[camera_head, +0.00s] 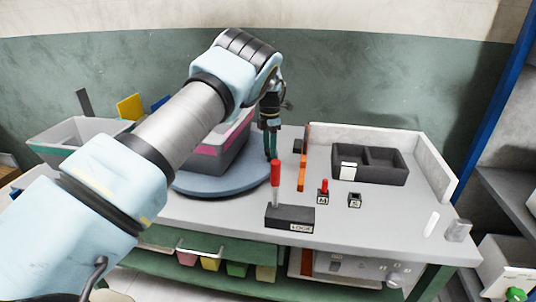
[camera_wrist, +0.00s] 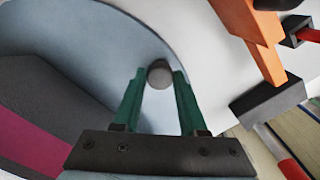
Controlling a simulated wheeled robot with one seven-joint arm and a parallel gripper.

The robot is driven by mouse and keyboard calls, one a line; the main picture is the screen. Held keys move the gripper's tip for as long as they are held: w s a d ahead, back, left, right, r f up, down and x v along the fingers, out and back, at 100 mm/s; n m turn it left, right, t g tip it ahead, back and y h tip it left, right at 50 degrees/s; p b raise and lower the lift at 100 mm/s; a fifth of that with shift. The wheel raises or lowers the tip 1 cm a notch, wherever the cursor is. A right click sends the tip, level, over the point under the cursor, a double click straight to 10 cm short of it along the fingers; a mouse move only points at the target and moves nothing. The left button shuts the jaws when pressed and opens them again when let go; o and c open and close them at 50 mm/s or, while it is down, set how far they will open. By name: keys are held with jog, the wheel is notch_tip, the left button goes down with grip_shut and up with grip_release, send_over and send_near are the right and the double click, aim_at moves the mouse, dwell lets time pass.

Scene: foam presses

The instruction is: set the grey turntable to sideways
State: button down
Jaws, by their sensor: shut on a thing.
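The grey turntable (camera_head: 232,186) is a round blue-grey disc on the bench, left of the red lever. It fills the upper left of the wrist view (camera_wrist: 100,25). A dark grey block with a pink band (camera_head: 215,154) stands on it, partly hidden behind my arm. My gripper (camera_head: 270,155) points down at the turntable's right edge. In the wrist view its green fingers (camera_wrist: 158,82) are shut on a round grey knob (camera_wrist: 159,74) near the disc's rim. The turntable's left side is partly hidden by my arm.
A red lever (camera_head: 275,174) on a dark "LOCK" base (camera_head: 290,218) stands close to my gripper's right. An orange bar (camera_head: 303,160) lies beyond it. A dark divided tray (camera_head: 370,167) and small switches (camera_head: 323,192) are further right. A bin (camera_head: 75,140) stands at left.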

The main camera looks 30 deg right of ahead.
jog(key=shift+w+d+n, duration=0.4)
jog(key=shift+w+d, duration=0.1)
jog(key=shift+d, duration=0.05)
jog(key=shift+c, duration=2.2)
grip_release()
notch_tip(320, 180, up, 11)
jog(key=b, duration=0.3)
jog(key=shift+f, duration=0.15)
